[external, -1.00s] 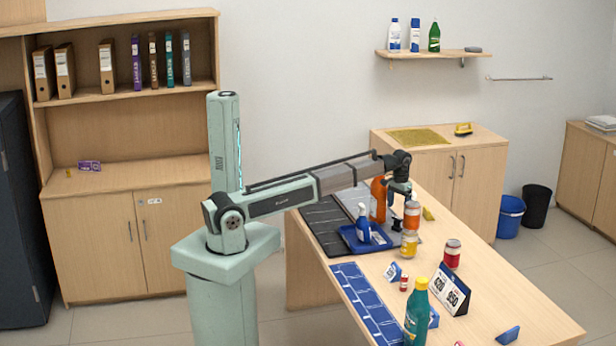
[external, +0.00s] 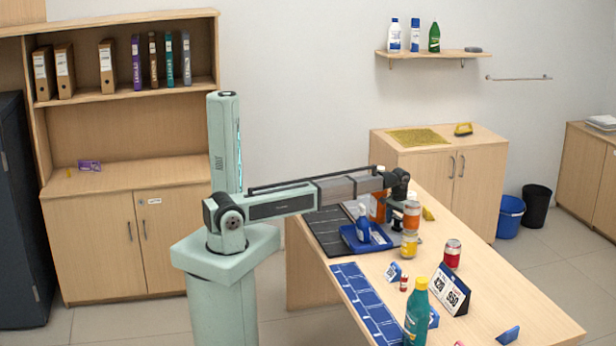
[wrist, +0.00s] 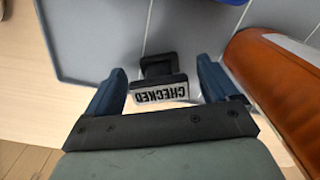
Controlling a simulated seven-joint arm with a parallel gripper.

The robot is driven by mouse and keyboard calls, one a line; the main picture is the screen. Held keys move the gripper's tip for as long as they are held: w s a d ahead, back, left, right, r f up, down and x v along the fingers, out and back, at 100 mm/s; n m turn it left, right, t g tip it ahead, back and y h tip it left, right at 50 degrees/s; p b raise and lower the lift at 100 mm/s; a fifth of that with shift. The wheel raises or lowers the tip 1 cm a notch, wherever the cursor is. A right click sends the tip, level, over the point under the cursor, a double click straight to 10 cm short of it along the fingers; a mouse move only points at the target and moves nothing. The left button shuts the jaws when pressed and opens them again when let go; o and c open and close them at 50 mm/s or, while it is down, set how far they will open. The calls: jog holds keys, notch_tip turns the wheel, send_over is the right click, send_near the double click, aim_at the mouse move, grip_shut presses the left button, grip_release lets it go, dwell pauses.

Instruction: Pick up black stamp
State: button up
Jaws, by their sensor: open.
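The black stamp (wrist: 160,80) has a white label reading CHECKED. In the wrist view it stands on a grey surface between the two blue fingers of my gripper (wrist: 162,85). The fingers are open, one on each side of the stamp, with a gap visible at its left; contact on the right side cannot be told.
An orange bottle (wrist: 280,85) lies close to the right finger in the wrist view; it also shows in the external view (external: 378,208).

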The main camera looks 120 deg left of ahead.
jog(key=c, duration=1.1)
jog(key=shift+o, duration=0.2)
jog(key=shift+r, duration=0.1)
